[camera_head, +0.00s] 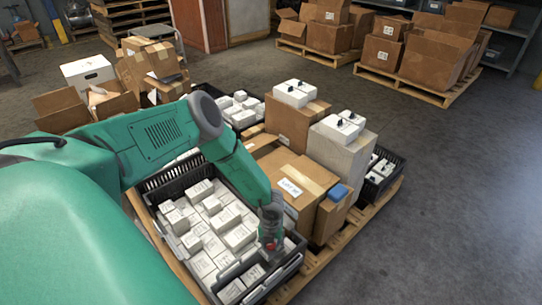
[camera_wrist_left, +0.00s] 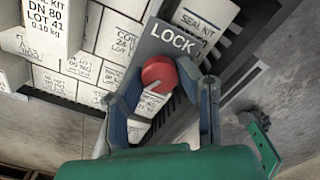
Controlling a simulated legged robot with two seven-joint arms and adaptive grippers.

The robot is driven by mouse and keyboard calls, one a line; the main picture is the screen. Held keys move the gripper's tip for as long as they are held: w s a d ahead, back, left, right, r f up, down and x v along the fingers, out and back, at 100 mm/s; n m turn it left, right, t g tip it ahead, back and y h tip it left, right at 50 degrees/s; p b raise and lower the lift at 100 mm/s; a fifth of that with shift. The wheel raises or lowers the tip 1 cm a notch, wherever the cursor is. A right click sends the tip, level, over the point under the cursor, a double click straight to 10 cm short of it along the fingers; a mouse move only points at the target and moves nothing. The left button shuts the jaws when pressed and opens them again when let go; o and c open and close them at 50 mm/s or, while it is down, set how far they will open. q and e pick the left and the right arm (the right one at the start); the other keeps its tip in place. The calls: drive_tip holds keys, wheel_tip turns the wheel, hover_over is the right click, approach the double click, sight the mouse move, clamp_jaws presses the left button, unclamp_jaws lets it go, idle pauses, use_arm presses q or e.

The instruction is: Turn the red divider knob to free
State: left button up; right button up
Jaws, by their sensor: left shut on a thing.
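The red divider knob (camera_wrist_left: 158,74) is round and sits on a grey plate (camera_wrist_left: 151,43) marked LOCK in the left wrist view. A short pale mark shows on its face; I cannot tell which setting it points at. My left gripper (camera_wrist_left: 161,80) has a finger on either side of the knob and is shut on it. In the head view my left gripper (camera_head: 271,240) reaches down to the near right end of the black crate (camera_head: 158,212), and a bit of red shows at its tips. No FREE label is visible. My right gripper is not in view.
White labelled boxes (camera_head: 205,222) fill the crate. Cardboard boxes (camera_head: 292,185) stand close on the right on the same pallet (camera_head: 345,228), with a blue item (camera_head: 340,193) on one. Loaded pallets (camera_head: 417,88) stand at the back. The floor (camera_head: 450,180) at right is clear.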

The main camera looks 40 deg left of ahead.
use_arm(q)
drive_tip(key=shift+w+r+n, duration=0.25)
drive_tip(key=shift+w+n, duration=0.15)
drive_tip(key=shift+w, duration=0.1)
drive_tip(key=o, duration=1.1)
drive_tip(key=shift+d, duration=0.1)
drive_tip(key=shift+o, duration=0.2)
drive_tip(key=shift+s+f, duration=0.1)
drive_tip(key=shift+s, duration=0.05)
drive_tip(key=shift+s, duration=0.1)
wheel_tip(320, 180, up, 12)
drive_tip(key=shift+f, duration=0.1)
